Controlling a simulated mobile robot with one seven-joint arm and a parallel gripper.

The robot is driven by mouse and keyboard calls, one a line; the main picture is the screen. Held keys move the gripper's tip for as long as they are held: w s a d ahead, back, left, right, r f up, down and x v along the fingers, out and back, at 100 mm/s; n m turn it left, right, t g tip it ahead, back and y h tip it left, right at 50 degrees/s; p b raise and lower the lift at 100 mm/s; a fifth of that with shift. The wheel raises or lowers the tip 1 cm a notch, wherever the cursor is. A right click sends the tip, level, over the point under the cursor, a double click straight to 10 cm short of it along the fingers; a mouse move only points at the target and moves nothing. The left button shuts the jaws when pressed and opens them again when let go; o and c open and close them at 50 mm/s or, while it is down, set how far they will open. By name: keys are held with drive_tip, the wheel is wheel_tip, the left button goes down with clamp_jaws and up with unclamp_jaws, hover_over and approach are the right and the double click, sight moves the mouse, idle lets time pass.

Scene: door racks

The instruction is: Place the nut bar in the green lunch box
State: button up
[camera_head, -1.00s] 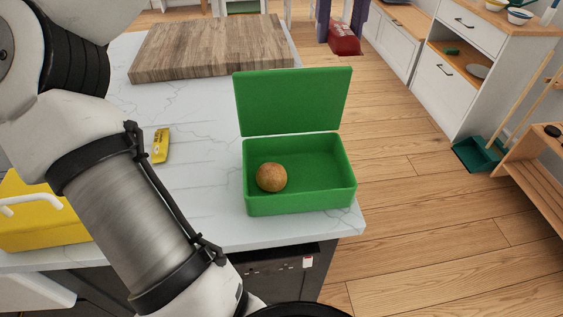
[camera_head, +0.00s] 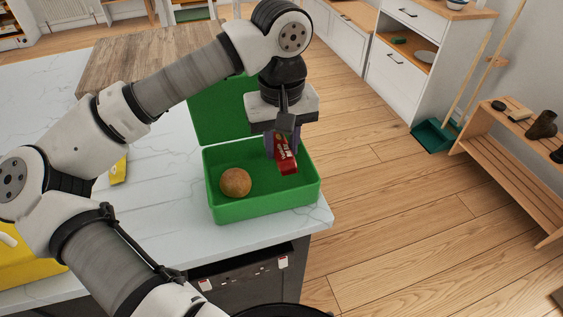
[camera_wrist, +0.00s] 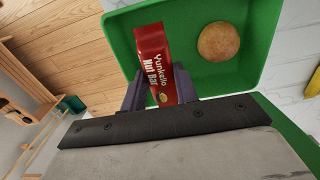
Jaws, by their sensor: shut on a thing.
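The nut bar (camera_head: 286,160) is a red packet, and its printed name shows in the wrist view (camera_wrist: 156,62). My gripper (camera_head: 278,146) is shut on it and points down over the right part of the green lunch box (camera_head: 262,208). In the wrist view my gripper's fingers (camera_wrist: 160,88) sit on either side of the bar. The bar's lower end hangs over the box's open inside; I cannot tell whether it touches the floor of the box. The box stands on the counter with its lid up at the back, partly hidden by my arm.
A round brown bun or fruit (camera_head: 235,183) lies in the left part of the box. A wooden board (camera_head: 150,52) lies at the back of the white counter (camera_head: 50,95). A yellow packet (camera_head: 118,172) lies left of the box. Wooden floor lies beyond the right edge.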

sight(282, 178)
drive_tip(key=shift+f+p, duration=0.4)
drive_tip(key=shift+f, duration=2.75)
drive_tip(key=shift+f+b, duration=0.15)
drive_tip(key=shift+b, duration=0.15)
drive_tip(key=o, duration=1)
drive_tip(key=shift+c, duration=0.2)
wheel_tip(282, 178, up, 12)
drive_tip(key=shift+r+b, duration=0.2)
drive_tip(key=shift+b, duration=0.65)
